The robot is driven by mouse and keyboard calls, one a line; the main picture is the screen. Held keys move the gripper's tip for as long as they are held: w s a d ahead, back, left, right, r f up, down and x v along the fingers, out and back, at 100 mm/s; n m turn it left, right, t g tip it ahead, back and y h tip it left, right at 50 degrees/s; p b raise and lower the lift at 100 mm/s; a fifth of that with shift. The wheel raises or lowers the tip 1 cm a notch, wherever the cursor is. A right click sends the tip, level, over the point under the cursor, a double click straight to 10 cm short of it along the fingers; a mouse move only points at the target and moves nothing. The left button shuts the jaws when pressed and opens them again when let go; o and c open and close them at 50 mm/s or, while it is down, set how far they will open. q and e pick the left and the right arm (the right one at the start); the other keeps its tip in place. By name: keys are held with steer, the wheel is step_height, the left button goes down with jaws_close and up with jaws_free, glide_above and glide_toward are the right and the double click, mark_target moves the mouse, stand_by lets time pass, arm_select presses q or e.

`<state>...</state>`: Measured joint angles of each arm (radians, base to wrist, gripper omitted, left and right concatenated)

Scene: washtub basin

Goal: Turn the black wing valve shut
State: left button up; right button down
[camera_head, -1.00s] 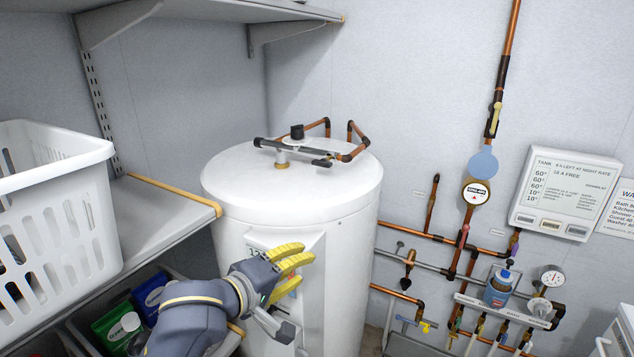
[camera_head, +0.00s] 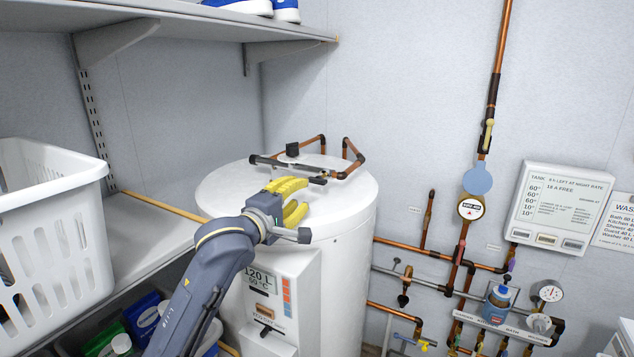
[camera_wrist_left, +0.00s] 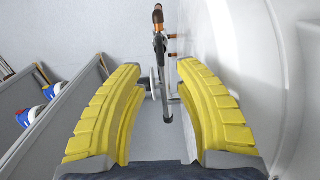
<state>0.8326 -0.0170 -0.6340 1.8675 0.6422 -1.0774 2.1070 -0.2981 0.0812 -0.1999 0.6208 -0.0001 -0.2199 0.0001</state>
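My left gripper (camera_head: 300,198) is open, its two yellow fingers over the front of the white tank's (camera_head: 220,187) top. It also shows in the left wrist view (camera_wrist_left: 160,85), with a wide gap and nothing gripped. A black knob (camera_head: 292,149) and a dark bar (camera_head: 275,162) stand on the tank top, just beyond the fingers. A small dark valve handle (camera_head: 404,299) hangs on the wall pipes to the right, well away from the gripper. I cannot tell for sure which dark part is the black wing valve. My right gripper is not in view.
A white basket (camera_head: 55,245) stands on the left shelf (camera_head: 150,235). Copper pipes (camera_head: 350,150) bend behind the bar on the tank. Wall pipes, a round gauge (camera_head: 550,291) and a blue-capped bottle (camera_head: 498,302) are at right. An upper shelf (camera_head: 200,22) overhangs at top left.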

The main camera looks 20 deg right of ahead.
mark_target(315, 182)
arm_select(q)
steer(key=x, duration=0.9)
steer(key=shift+w+d+f, duration=0.1)
steer(key=shift+w, duration=0.05)
steer(key=shift+o, duration=0.4)
jaws_close()
